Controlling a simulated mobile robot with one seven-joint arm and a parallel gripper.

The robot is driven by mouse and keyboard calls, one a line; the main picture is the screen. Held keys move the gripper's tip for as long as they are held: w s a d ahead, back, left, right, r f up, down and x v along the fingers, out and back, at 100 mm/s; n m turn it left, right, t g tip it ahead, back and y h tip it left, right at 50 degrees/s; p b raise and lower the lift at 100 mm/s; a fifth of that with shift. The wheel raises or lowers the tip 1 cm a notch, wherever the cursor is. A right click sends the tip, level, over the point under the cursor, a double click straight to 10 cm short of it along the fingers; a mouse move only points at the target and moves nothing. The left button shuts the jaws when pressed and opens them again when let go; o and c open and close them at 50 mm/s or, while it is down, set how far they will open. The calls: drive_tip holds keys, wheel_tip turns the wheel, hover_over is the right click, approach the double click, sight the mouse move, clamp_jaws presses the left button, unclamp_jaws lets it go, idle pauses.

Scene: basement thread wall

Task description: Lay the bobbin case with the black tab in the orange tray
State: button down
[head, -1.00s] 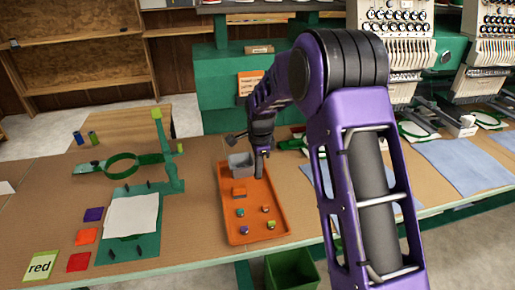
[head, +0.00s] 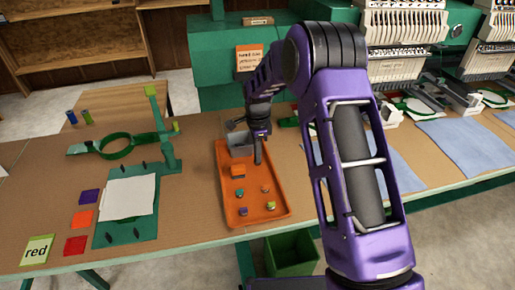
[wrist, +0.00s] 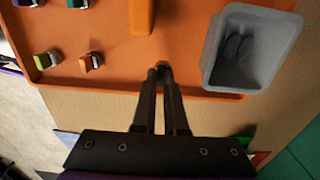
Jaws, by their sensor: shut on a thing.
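The orange tray (head: 257,211) lies on the bench, and it fills the upper part of the wrist view (wrist: 110,30). My gripper (head: 257,161) is over the tray's back part, beside the grey bin. In the wrist view my gripper's fingers (wrist: 162,72) are close together and shut on a small dark thing at their tips, over the tray's edge. It looks like a bobbin case, mostly hidden by the fingers; I cannot make out its tab's colour or whether it touches the tray.
Several bobbin cases with coloured tabs, one green (wrist: 45,60) and one orange-red (wrist: 90,62), sit in the tray. An orange block (wrist: 141,15) lies there too. The grey bin (wrist: 277,35) holds dark oval things. A green hoop stand (head: 165,150) stands left of the tray.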

drive_tip(key=shift+f, duration=0.4)
drive_tip(key=shift+f+b, duration=0.4)
drive_tip(key=shift+f, duration=0.05)
drive_tip(key=c, duration=0.9)
unclamp_jaws()
